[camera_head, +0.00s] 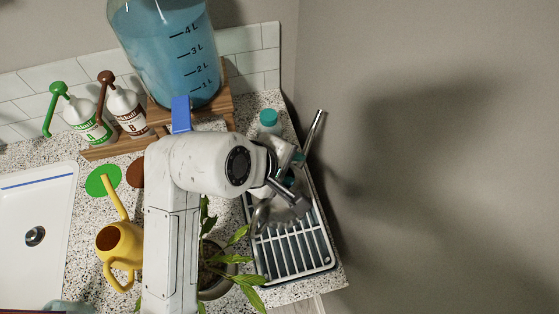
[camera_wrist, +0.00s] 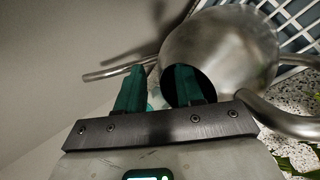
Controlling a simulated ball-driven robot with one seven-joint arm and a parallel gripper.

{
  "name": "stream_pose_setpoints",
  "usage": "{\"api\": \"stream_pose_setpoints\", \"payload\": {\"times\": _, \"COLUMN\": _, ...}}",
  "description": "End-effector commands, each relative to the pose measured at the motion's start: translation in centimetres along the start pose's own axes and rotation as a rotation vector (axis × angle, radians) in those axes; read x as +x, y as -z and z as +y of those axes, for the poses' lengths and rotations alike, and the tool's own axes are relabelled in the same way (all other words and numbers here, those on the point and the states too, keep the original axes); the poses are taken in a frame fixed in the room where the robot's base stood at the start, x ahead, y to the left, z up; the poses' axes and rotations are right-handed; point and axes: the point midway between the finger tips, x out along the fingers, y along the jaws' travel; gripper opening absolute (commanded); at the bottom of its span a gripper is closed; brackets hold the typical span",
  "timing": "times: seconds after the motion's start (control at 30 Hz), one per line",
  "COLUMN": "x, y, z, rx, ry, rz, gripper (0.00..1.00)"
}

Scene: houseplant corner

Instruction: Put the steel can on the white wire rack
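The steel can (camera_head: 268,214) is a brushed metal watering can over the upper half of the white wire rack (camera_head: 292,256), partly hidden by my arm. Its thin spout (camera_head: 316,128) points up the picture. In the wrist view the can's round body (camera_wrist: 228,48) fills the upper right, with its dark opening towards me. My gripper (camera_wrist: 157,75) has teal fingers standing apart. The right finger is at the opening; the left is outside it, with a gap to the rim. Whether the can's base rests on the slats is hidden.
A potted plant (camera_head: 238,262) stands left of the rack. A teal-capped bottle (camera_head: 269,119) stands behind. A yellow watering can (camera_head: 119,243), pump bottles and a large blue jug (camera_head: 170,55) are further left. The wall is close on the right. The rack's front slats are bare.

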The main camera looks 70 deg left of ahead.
Motion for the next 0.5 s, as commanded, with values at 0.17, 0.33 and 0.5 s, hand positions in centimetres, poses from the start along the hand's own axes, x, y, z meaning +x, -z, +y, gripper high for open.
{"api": "stream_pose_setpoints", "payload": {"times": 0.17, "x": -2.6, "y": 0.0, "z": 0.0, "rx": 0.001, "ry": -0.003, "rz": 0.002, "gripper": 0.37}}
{"api": "stream_pose_setpoints", "payload": {"times": 0.33, "x": -6.2, "y": 0.0, "z": 0.1, "rx": 0.003, "ry": -0.004, "rz": 0.002, "gripper": 0.37}}
{"api": "stream_pose_setpoints", "payload": {"times": 0.5, "x": -9.2, "y": 0.0, "z": 0.0, "rx": 0.003, "ry": -0.003, "rz": 0.001, "gripper": 0.37}}
